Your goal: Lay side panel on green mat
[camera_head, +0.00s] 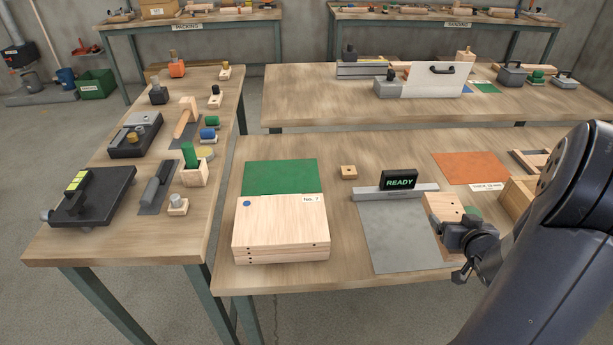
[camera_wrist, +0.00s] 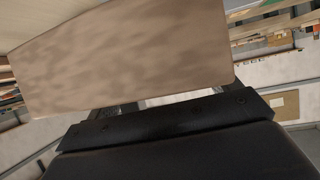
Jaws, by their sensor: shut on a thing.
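My gripper (camera_head: 468,240) is shut on a light wooden panel (camera_head: 440,207), which I take to be the side panel, at the right edge of the grey plate. A brown wooden face, probably this panel up close, fills much of the wrist view (camera_wrist: 130,60), just beyond the gripper. Part of the panel is hidden behind my gripper, and I cannot tell whether it touches the surface below. The green mat (camera_head: 281,177) lies at the left of the front bench, bare where it shows. A stack of light wooden panels (camera_head: 280,222), marked No. 7 with a blue dot, stands directly in front of it.
A READY display (camera_head: 399,180) stands on a metal fence (camera_head: 370,193) at the back of the grey plate (camera_head: 402,235). A small wooden block (camera_head: 348,172) sits between mat and fence. An orange mat (camera_head: 470,168) lies back right. The left bench (camera_head: 215,98) holds several tools.

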